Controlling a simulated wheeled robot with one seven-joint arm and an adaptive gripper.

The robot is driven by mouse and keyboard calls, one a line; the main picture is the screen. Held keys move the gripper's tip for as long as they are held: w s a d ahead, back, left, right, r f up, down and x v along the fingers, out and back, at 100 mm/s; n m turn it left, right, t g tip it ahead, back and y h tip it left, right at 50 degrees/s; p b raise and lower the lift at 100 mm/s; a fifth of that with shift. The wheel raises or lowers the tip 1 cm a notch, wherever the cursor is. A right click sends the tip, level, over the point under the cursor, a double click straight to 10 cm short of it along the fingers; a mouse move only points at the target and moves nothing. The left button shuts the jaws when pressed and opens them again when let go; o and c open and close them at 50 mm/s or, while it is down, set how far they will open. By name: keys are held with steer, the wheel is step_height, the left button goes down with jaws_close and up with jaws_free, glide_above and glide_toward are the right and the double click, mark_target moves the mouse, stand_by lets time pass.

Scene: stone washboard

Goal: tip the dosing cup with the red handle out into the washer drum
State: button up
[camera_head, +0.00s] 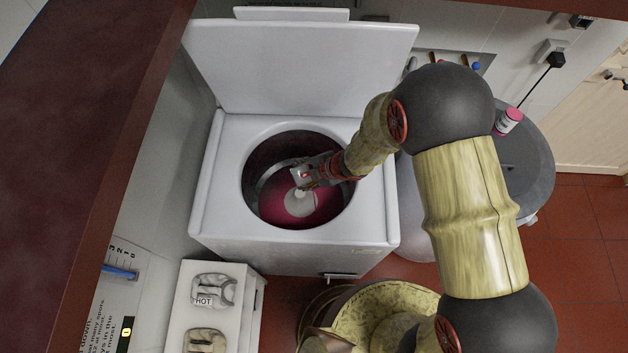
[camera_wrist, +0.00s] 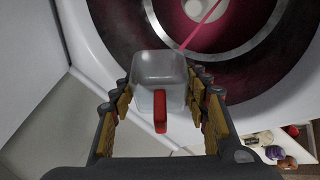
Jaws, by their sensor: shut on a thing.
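The dosing cup (camera_wrist: 160,68) is a small translucent grey square cup with a red handle (camera_wrist: 160,112). My gripper (camera_wrist: 163,88) is shut on it, one finger on each side. In the head view the cup (camera_head: 301,177) and my gripper (camera_head: 310,176) are over the open mouth of the washer drum (camera_head: 262,165). The cup looks tilted, and a thin pink streak (camera_wrist: 203,25), like poured liquid, runs from its rim toward the drum's middle. The drum bottom is deep pink with a pale round centre (camera_head: 300,203). Any contents left in the cup cannot be made out.
The washer's lid (camera_head: 300,65) stands open behind the drum, and its white top (camera_head: 225,190) surrounds the mouth. A white stand at lower left holds a holder marked HOT (camera_head: 212,290). A pink-labelled container (camera_head: 508,121) stands on the grey bin at right.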

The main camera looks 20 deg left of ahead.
steer(key=shift+w+d+r+p, duration=0.1)
steer(key=shift+p, duration=0.35)
steer(key=shift+a+f+b, duration=0.3)
steer(key=shift+b, duration=0.9)
steer(key=b, duration=0.1)
steer(key=s+t+h+b, duration=0.1)
steer(key=b, duration=0.1)
steer(key=shift+a+f+n, duration=0.25)
steer(key=shift+n, duration=0.05)
steer(key=shift+a+h, duration=0.1)
steer(key=shift+h, duration=0.2)
steer(key=shift+r, duration=0.15)
steer(key=s+t+b, duration=0.1)
steer(key=b, duration=0.2)
steer(key=shift+a+f+h, duration=0.3)
steer(key=shift+a+h, duration=0.1)
steer(key=s+a+f+n+t+h+b, duration=0.4)
steer(key=t+h+b, duration=0.4)
steer(key=b, duration=0.7)
steer(key=shift+s+a+f+t+h+b, duration=0.3)
steer(key=shift+s+a+t+h, duration=0.1)
steer(key=shift+s+a+t, duration=0.45)
